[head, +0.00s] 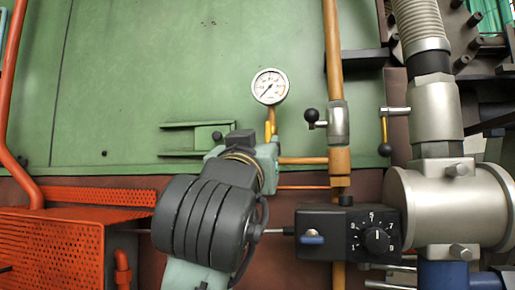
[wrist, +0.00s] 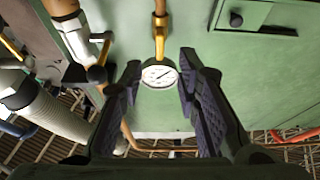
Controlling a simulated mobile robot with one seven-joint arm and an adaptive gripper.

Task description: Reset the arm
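My gripper (wrist: 160,62) shows in the wrist view with its two dark ridged fingers spread wide apart. Nothing is held between them. A round white pressure gauge (wrist: 159,75) shows in the gap between the fingertips, and the gap to it is hard to judge. In the head view the gauge (head: 270,86) is just above and right of my arm, fully visible. My arm (head: 205,222) rises from the bottom centre there, with a dark ribbed joint and pale green links. My gripper's fingers cannot be made out in the head view.
A copper pipe with a valve lever (head: 311,116) runs right of the gauge. A black control box (head: 347,232) with a knob sits right of my arm. An orange perforated guard (head: 50,250) stands left. Thick grey piping (head: 437,110) fills the right. The green panel (head: 170,70) is mostly clear.

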